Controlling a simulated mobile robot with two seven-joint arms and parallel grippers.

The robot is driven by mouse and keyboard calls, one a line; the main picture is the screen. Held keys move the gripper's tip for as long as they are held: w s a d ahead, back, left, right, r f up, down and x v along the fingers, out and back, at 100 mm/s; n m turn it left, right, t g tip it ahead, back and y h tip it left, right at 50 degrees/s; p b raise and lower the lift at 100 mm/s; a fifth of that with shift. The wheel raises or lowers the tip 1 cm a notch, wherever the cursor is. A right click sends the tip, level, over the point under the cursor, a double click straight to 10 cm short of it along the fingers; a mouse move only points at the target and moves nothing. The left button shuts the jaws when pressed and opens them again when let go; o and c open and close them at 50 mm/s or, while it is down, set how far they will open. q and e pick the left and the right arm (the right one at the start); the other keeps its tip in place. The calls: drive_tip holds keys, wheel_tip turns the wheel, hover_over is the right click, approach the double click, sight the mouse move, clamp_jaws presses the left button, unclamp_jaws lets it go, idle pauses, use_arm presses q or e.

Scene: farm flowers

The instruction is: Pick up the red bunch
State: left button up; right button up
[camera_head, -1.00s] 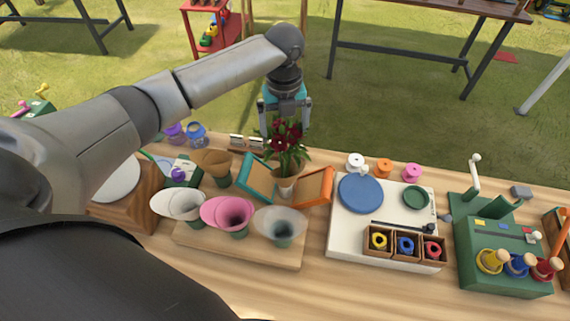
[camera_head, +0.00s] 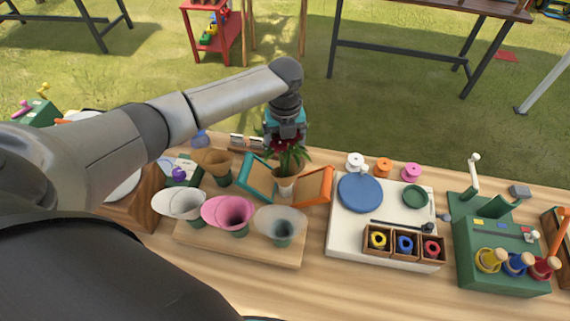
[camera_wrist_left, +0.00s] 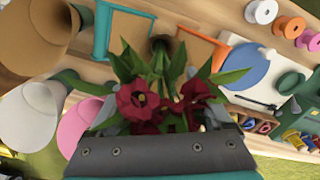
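The red bunch (camera_head: 287,157) has dark red blooms and long green leaves. In the left wrist view the red blooms (camera_wrist_left: 160,103) lie between my two grey fingertips, which are spread apart on either side. The stems run from there to the vase mouth. My right gripper is in neither view.
The teal frame (camera_head: 257,176) and orange frame (camera_head: 313,187) flank the vase closely. Paper cones on a wooden stand (camera_head: 240,247) are in front. A white board (camera_head: 345,232) with a blue disc (camera_head: 360,193) is to the right. Spools (camera_head: 384,167) stand behind it.

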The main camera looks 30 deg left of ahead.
use_arm(q)
clamp_jaws()
idle(0.4)
drive_tip(key=shift+r, duration=0.1)
